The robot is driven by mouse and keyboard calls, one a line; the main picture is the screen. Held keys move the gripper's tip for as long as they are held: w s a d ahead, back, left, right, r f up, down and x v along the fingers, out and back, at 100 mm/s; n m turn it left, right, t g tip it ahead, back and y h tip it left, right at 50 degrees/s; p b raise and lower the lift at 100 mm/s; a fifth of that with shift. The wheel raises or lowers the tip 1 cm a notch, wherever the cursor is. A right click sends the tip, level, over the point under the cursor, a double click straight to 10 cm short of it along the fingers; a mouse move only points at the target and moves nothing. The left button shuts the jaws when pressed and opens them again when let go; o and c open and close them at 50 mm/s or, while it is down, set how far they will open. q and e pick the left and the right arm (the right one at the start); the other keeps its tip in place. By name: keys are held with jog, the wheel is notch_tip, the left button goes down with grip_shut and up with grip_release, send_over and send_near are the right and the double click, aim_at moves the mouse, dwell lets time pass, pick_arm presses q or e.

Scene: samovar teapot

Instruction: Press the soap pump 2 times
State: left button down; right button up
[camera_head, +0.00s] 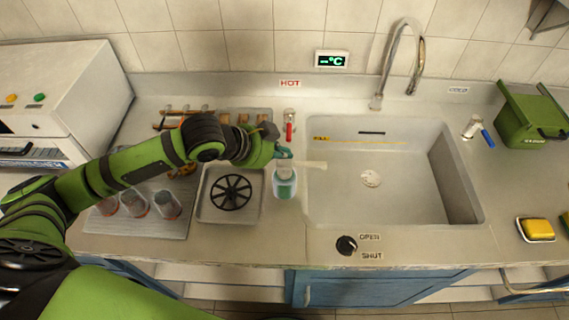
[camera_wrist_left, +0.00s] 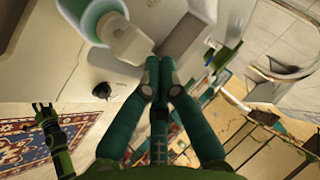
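The soap pump (camera_head: 284,183) is a clear bottle with green liquid and a pale pump head. It stands upright on the counter just left of the sink. My left gripper (camera_head: 283,153) is directly over the pump's top and covers part of it. In the left wrist view its two teal fingers (camera_wrist_left: 160,66) have their tips together, with nothing between them. The pump's pale head (camera_wrist_left: 128,44) shows beside the fingertips there; I cannot tell if they touch. My right gripper (camera_wrist_left: 43,112) is small at the left of that view, its fingers apart and empty, away from the pump.
The sink (camera_head: 375,205) lies right of the pump, with a tall faucet (camera_head: 400,60) behind. A red-handled tap (camera_head: 289,127) is close behind the pump. A black burner (camera_head: 231,192) and several glasses (camera_head: 167,204) are to the left. A black knob (camera_head: 346,245) is in front.

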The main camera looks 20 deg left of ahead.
dwell(1.2)
pick_arm(q)
jog(key=shift+f, duration=0.15)
jog(key=shift+f, duration=0.25)
jog(key=shift+s+f+b, duration=0.15)
jog(key=shift+f+b, duration=0.2)
jog(key=shift+f, duration=0.7)
dwell(1.0)
jog(key=shift+r+p, duration=1.4)
